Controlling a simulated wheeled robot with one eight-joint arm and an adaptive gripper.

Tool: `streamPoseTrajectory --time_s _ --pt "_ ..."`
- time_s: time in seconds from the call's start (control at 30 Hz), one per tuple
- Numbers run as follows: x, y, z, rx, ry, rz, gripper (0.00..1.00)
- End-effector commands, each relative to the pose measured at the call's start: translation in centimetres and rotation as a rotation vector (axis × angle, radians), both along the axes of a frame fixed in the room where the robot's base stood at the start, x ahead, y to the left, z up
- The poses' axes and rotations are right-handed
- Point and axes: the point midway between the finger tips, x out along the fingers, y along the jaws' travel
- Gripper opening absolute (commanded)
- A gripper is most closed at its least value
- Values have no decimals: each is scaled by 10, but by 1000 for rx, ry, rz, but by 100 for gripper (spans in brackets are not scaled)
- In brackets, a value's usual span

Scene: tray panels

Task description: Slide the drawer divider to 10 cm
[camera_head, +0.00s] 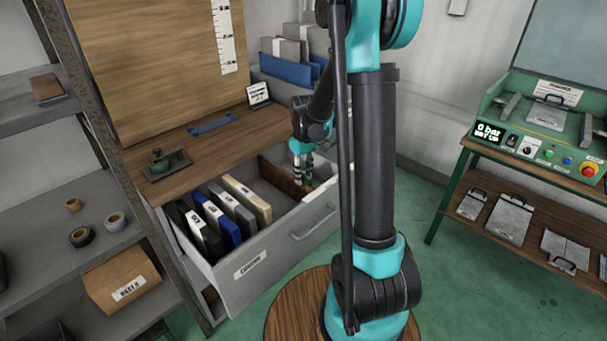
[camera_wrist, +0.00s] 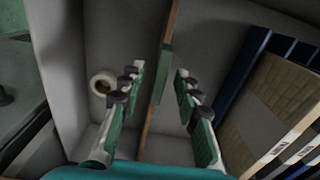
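The open grey drawer (camera_head: 262,265) sticks out from under the wooden bench top. Its divider (camera_head: 284,182) is a thin brown board standing upright; in the wrist view the divider (camera_wrist: 172,28) shows a green tab (camera_wrist: 164,72) between my fingers. My gripper (camera_head: 302,170) is down at the drawer's right part, over the divider. In the wrist view my gripper (camera_wrist: 158,74) is open, one finger on each side of the board, with gaps on both sides. No distance scale is readable along the drawer.
Upright folders (camera_head: 220,215) fill the drawer's left part; they also show at the right of the wrist view (camera_wrist: 270,105). A tape roll (camera_wrist: 102,84) lies on the drawer floor across the divider from them. A green clamp-like tool (camera_head: 165,163) sits on the bench.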

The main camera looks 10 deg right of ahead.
Motion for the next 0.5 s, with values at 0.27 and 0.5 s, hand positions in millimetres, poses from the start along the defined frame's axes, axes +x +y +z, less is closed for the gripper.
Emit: streamPoseTrajectory --time_s 0.27,0.5 --pt "0 0 0 0 0 0 3" --pt "0 0 0 0 0 0 0"
